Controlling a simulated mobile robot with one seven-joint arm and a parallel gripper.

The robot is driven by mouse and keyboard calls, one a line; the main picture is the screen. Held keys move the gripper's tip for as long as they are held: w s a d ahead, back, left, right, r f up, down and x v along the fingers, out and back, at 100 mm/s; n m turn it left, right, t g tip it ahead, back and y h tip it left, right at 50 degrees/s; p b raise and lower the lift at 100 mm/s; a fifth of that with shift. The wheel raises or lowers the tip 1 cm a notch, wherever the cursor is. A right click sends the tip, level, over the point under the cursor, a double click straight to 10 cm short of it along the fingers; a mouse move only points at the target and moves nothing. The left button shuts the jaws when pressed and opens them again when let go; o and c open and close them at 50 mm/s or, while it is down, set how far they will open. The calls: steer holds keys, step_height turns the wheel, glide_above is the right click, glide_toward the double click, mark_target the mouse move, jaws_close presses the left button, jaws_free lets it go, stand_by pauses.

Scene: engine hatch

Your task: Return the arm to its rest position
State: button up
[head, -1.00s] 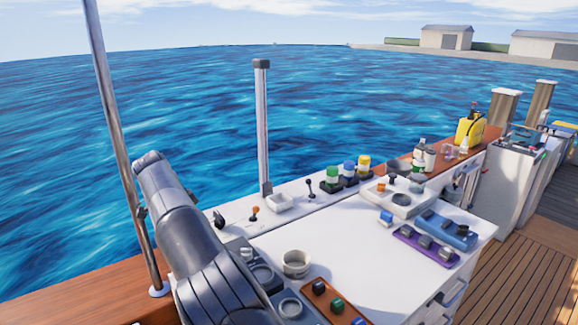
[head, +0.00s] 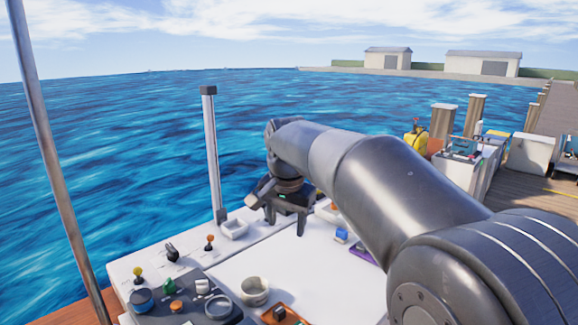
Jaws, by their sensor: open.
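My arm reaches in from the lower right of the head view, over the white worktop (head: 290,268). My gripper (head: 286,226) hangs at the arm's far end, pointing down above the back part of the worktop. Its fingers are apart and I see nothing held between them. The arm and gripper hide much of the right and back part of the worktop.
A white post (head: 213,160) stands behind the worktop, left of my gripper, and a metal pole (head: 55,150) rises at far left. Open water lies beyond.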

steer(key=s+d+n+t, duration=0.1)
steer(key=s+d+n, duration=0.1)
steer(key=s+d, duration=0.9)
steer(key=s+d+f+n+t, duration=0.1)
steer(key=s+f, duration=0.3)
steer(key=s, duration=0.4)
steer(key=s+d+f+n, duration=0.2)
steer(key=s+d+f, duration=0.1)
steer(key=s+f, duration=0.2)
steer(key=s, duration=0.2)
steer(key=shift+s+d+t, duration=0.3)
steer(key=shift+s+t, duration=0.1)
stand_by(1.0)
